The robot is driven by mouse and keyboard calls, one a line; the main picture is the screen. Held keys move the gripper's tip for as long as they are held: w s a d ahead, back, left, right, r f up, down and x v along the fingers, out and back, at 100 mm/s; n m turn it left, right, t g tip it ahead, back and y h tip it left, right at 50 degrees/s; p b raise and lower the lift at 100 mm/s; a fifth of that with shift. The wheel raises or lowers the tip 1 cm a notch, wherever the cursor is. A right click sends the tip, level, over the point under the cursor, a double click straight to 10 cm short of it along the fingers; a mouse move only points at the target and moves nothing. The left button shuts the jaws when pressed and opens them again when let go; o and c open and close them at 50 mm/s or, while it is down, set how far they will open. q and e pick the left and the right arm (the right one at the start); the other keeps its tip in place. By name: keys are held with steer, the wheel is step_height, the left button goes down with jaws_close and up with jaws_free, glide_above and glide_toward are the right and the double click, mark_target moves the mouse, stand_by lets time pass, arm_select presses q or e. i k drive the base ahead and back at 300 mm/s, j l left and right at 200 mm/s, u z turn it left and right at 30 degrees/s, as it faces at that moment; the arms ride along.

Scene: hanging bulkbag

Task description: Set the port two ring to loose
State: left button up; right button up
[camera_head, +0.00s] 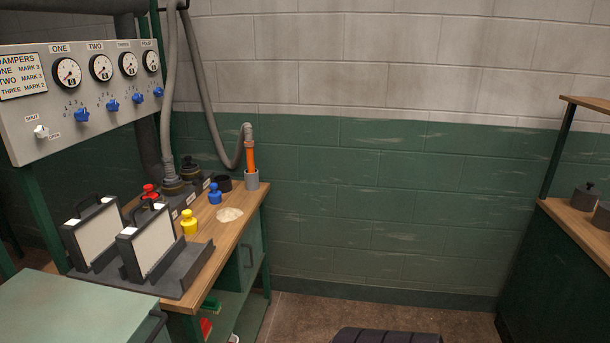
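A dark port block (183,206) with small white labels runs along the wooden workbench on the left. Neither of my grippers is in view.
A damper panel (95,130) with gauges and blue knobs hangs above. A red-topped piece (150,193), a blue weight (215,194), a yellow weight (190,222) and a holder (252,180) with an orange-ended hose stand on the bench. Two framed panels (147,243) stand in front. The middle floor is mostly clear.

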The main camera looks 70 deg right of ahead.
mark_target(194, 182)
steer(key=z, duration=1.55)
steer(key=i+l+u, duration=0.2)
steer(key=i+l, duration=1.85)
